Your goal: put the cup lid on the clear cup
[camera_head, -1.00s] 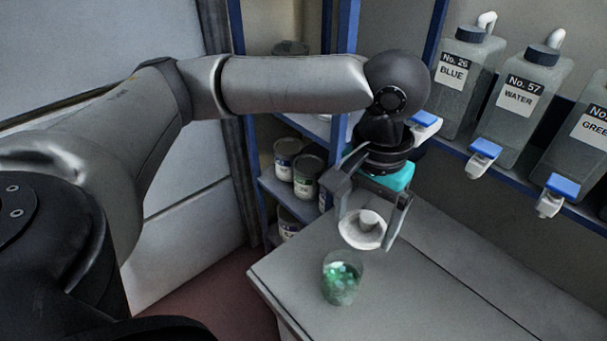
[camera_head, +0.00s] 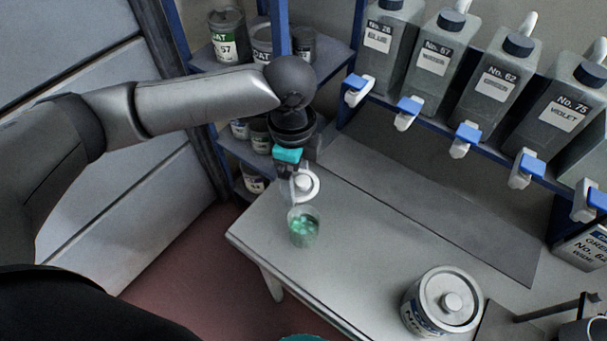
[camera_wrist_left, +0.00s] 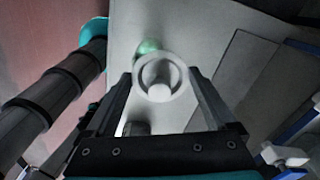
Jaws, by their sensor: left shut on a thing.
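The cup lid (camera_head: 313,183) is a white disc with a raised knob. My left gripper (camera_head: 302,184) is shut on it and holds it just behind and above the clear cup. The lid also shows between the two fingers in the left wrist view (camera_wrist_left: 160,78). The clear cup (camera_head: 303,229) stands upright on the grey table with green contents. In the left wrist view the cup (camera_wrist_left: 148,46) is a green patch partly hidden behind the lid. The lid appears apart from the cup. My right gripper is not seen.
The grey table (camera_head: 350,250) is clear around the cup. A lidded can (camera_head: 440,302) stands at the front right. A shelf with several labelled bottles and blue-handled taps (camera_head: 408,112) runs along the back. A blue-framed rack with cans (camera_head: 227,38) stands behind my left arm.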

